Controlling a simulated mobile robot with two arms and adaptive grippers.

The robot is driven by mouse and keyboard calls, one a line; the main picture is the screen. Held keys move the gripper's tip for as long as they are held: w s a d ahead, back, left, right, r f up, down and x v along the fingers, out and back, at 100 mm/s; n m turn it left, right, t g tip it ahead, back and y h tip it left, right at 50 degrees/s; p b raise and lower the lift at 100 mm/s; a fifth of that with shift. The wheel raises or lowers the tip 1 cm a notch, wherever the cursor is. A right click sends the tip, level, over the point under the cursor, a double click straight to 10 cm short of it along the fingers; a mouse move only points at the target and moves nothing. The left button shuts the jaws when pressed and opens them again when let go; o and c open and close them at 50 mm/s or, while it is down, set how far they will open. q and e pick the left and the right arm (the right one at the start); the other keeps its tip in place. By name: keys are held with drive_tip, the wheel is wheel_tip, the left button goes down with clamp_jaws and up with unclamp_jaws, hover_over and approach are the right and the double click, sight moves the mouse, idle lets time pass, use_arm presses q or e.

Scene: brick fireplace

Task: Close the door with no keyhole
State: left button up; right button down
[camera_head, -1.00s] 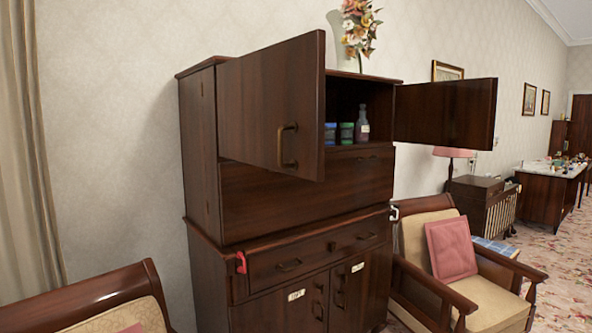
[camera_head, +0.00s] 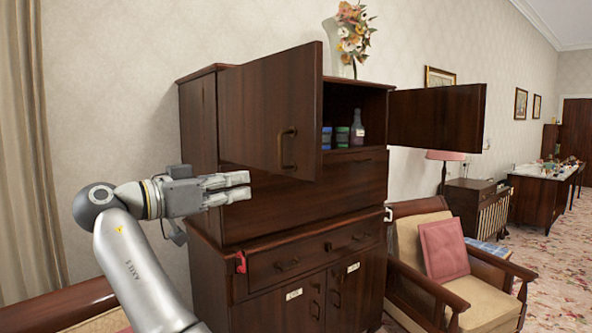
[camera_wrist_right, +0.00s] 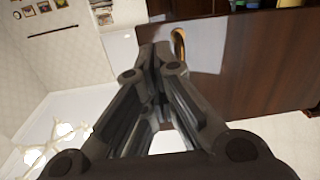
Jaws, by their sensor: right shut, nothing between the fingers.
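A dark wooden cabinet has two open upper doors. The right door (camera_head: 437,118) stands out to the right, with no handle showing on the face I see. I cannot make out a keyhole on either door. My right gripper (camera_head: 248,187) is shut and empty, just below and left of the left door's handle; I cannot tell if it touches the door. In the right wrist view its fingers (camera_wrist_right: 158,52) lie near the handle (camera_wrist_right: 179,48) on the door panel (camera_wrist_right: 255,70). My left gripper is out of view.
Small jars (camera_head: 341,135) and a bottle (camera_head: 357,127) stand inside the cabinet. A flower vase (camera_head: 340,62) stands on top. Armchairs stand at the right (camera_head: 480,290) and lower left (camera_head: 65,305). A red item (camera_head: 240,262) hangs at the lower cabinet's edge.

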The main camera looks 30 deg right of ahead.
drive_tip(key=s+r+m, duration=0.1)
drive_tip(key=s+r, duration=0.1)
drive_tip(key=g+p, duration=0.1)
drive_tip(key=p, duration=0.2)
approach(309, 168)
drive_tip(key=d, duration=0.6)
drive_tip(key=shift+w+d+r, duration=0.1)
drive_tip(key=shift+w+d, duration=0.1)
drive_tip(key=shift+w, duration=0.1)
drive_tip(key=shift+d, duration=0.45)
